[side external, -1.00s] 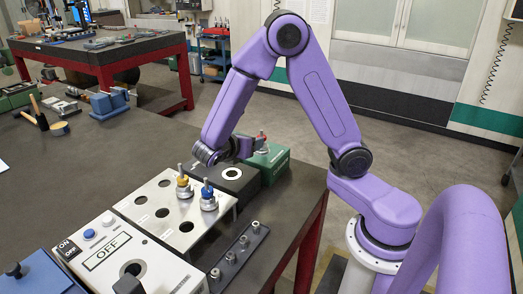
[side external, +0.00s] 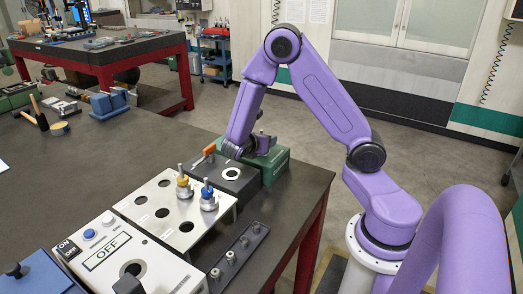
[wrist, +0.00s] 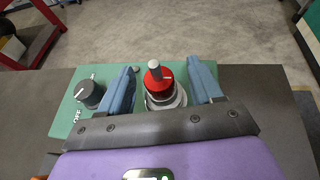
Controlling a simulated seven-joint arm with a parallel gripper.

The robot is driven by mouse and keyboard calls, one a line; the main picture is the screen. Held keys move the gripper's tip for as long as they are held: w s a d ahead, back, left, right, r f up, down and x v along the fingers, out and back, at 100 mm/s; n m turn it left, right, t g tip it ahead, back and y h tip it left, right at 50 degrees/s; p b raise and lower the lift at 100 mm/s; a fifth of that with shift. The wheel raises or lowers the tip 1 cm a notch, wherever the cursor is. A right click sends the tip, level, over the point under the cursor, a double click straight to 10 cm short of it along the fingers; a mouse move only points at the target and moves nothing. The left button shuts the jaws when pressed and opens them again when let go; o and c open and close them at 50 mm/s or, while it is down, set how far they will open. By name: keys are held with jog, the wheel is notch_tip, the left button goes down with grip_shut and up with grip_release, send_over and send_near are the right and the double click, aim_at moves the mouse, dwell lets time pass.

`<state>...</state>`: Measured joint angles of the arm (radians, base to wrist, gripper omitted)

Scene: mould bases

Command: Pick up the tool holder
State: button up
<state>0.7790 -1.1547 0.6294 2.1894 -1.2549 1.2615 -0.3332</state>
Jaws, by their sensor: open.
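A tool holder with a red collar and grey pin (wrist: 157,80) stands upright in the green box (wrist: 62,122) in the wrist view. My gripper (wrist: 163,85) is open, with one blue finger on each side of the red collar, and gaps show between fingers and collar. In the side view my gripper (side external: 250,147) is low over the green box (side external: 272,166) and hides the red holder. Two other holders, one yellow-topped (side external: 184,184) and one blue-topped (side external: 208,196), stand in the silver plate (side external: 160,226).
A black block with a white-ringed hole (side external: 218,176) sits beside the green box, with an orange bar (side external: 204,156) at its back. A dark strip with pegs (side external: 238,254) lies near the table edge. A switch box (side external: 100,255) stands at front left.

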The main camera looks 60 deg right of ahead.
jog(key=shift+d, duration=0.1)
grip_shut()
